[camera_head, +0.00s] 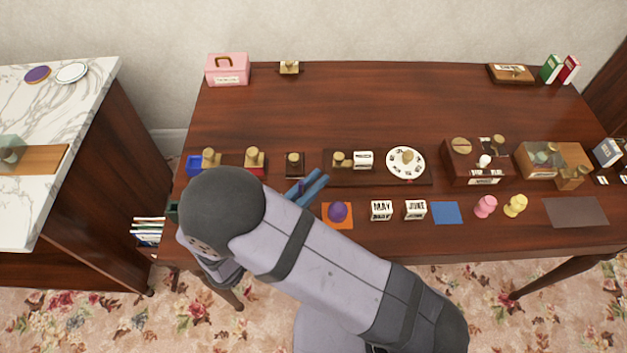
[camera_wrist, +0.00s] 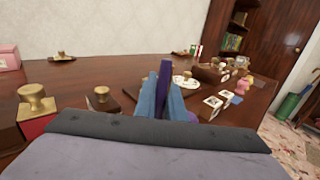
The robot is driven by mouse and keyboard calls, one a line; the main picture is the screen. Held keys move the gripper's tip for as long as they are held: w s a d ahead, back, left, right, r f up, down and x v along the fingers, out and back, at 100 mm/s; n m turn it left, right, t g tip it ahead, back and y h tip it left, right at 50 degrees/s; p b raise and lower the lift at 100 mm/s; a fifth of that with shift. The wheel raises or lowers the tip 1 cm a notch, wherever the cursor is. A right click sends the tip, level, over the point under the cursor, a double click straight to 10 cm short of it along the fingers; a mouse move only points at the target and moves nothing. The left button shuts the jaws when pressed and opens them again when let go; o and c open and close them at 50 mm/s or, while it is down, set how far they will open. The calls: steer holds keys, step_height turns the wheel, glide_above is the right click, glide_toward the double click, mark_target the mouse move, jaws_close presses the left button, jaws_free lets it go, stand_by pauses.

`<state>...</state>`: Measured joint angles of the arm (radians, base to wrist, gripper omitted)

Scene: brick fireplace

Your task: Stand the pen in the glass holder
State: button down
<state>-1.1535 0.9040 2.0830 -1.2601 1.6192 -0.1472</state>
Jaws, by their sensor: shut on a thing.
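My gripper (camera_head: 308,187) is over the front middle of the dark wooden table. Its two blue fingers are shut on a dark purple stick-like thing, seen as the pen (camera_wrist: 165,78) in the wrist view. The pen stands up between the fingertips and reaches a little past them; its lower part is hidden by the fingers. I cannot pick out the glass holder with certainty.
A purple ball on an orange square (camera_head: 328,222) lies just right of my gripper. MAY (camera_head: 381,210) and JUNE (camera_head: 415,209) blocks, pink and yellow pieces, and several brass-knobbed boxes crowd the front. The table's back middle (camera_head: 390,100) is clear. A pink box (camera_head: 227,69) stands back left.

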steer(key=shift+f+b, duration=0.5)
steer(key=shift+f, duration=0.4)
steer(key=c, duration=1.8)
jaws_free()
steer(key=shift+o, duration=0.2)
steer(key=shift+b+v, duration=0.65)
steer(key=shift+v, duration=2.95)
